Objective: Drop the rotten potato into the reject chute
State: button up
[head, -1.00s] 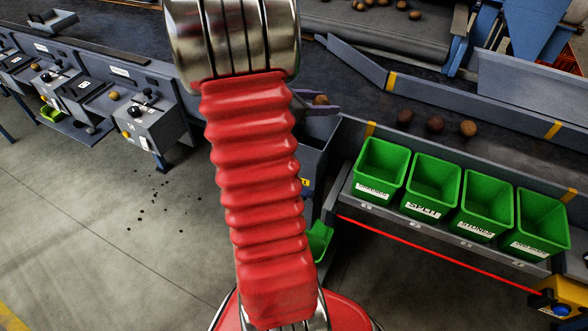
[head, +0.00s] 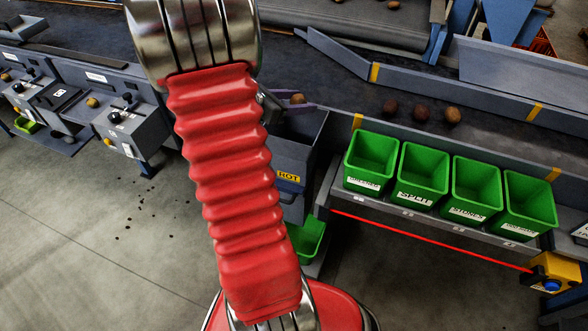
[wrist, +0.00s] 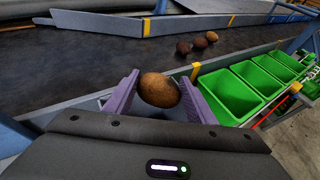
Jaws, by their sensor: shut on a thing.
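My gripper (wrist: 158,84) is shut on a brown, mottled potato (wrist: 159,90), held between its two purple fingers in the wrist view. In the head view the held potato (head: 298,98) shows just right of my red arm sleeve, with one finger beside it. The potato appears over or close to the chute's top in the head view. Its exact height above the opening cannot be told.
Several green bins (head: 372,155) stand in a row right of the chute. Three loose potatoes (head: 421,113) lie on the dark belt behind them. A green tub (head: 308,238) sits below the chute. Grey control boxes (head: 132,128) stand at left.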

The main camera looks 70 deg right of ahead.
jog(key=shift+f, duration=2.15)
jog(key=o, duration=1.1)
jog(key=shift+o, duration=0.2)
jog(key=shift+a, duration=0.1)
jog(key=v, duration=1.3)
jog(key=shift+w+a+r, duration=0.2)
jog(key=shift+w, duration=0.05)
jog(key=shift+a, duration=0.1)
